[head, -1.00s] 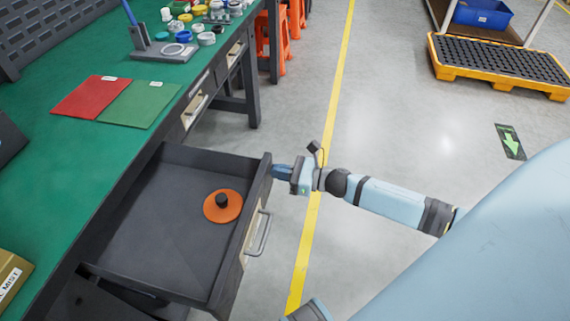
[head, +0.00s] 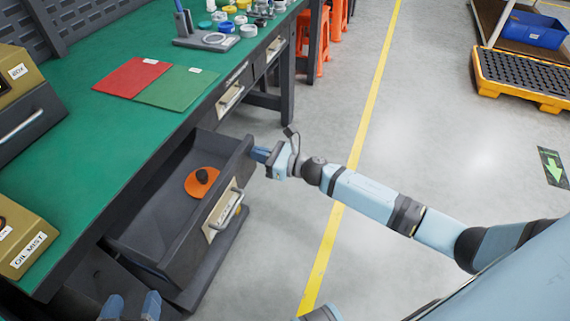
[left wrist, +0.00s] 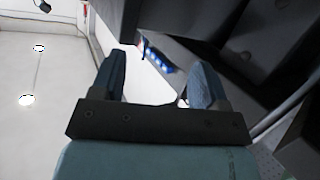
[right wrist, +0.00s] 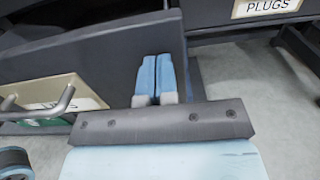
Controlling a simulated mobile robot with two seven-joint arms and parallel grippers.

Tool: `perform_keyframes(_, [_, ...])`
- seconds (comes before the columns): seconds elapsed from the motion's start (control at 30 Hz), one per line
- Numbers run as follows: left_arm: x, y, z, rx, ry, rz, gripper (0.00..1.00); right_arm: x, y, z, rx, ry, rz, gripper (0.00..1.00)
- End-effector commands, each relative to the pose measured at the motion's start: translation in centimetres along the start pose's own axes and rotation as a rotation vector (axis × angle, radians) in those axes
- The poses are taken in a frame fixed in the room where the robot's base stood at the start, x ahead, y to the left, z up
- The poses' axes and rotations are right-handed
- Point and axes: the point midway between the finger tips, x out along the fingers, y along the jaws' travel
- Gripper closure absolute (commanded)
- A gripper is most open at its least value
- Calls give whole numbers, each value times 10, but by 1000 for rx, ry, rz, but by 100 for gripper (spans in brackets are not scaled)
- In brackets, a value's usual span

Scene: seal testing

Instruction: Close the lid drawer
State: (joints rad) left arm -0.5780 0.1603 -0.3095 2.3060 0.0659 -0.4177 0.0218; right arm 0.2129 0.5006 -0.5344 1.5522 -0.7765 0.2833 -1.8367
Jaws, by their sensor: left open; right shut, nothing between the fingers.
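The lid drawer (head: 160,215) stands partly open under the green bench. An orange disc with a black knob (head: 201,184) lies in it. Its dark front has a metal handle (head: 226,209) and a pale label plate, also seen in the right wrist view (right wrist: 62,95). My right gripper (head: 262,154) is shut and empty at the far end of the drawer front; its fingertips (right wrist: 155,62) are beside the panel edge, and I cannot tell if they touch. My left gripper (head: 131,305) is open and empty, low at the near side of the drawer; its spread fingers (left wrist: 158,75) show in the left wrist view.
The green bench top (head: 100,135) holds red and green sheets (head: 132,77), an oil mist box (head: 25,235) and small parts at the back. Other drawers (head: 230,98) further along are shut. The floor right of the bench is open, with a yellow line (head: 365,130).

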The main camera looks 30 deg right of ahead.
Motion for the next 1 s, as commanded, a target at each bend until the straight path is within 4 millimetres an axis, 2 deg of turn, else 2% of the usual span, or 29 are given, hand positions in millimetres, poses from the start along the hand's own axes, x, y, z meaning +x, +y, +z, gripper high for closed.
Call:
perform_keyframes(0.03, [3,4,-7,1,40,16,32,17,0,-1,-3,-4,0,100])
perform_keyframes(0.4, [3,27,-57,-35,300,105,32,119,0,-3,-2,-3,1,100])
perform_keyframes(0.63, [-7,43,-88,-65,477,176,32,170,0,-4,0,-2,1,100])
perform_keyframes(0.8, [1,41,-70,-65,405,177,32,196,0,-3,-1,0,0,100])
perform_keyframes(1.0, [5,40,-60,-62,365,179,32,212,0,-1,0,0,0,100])
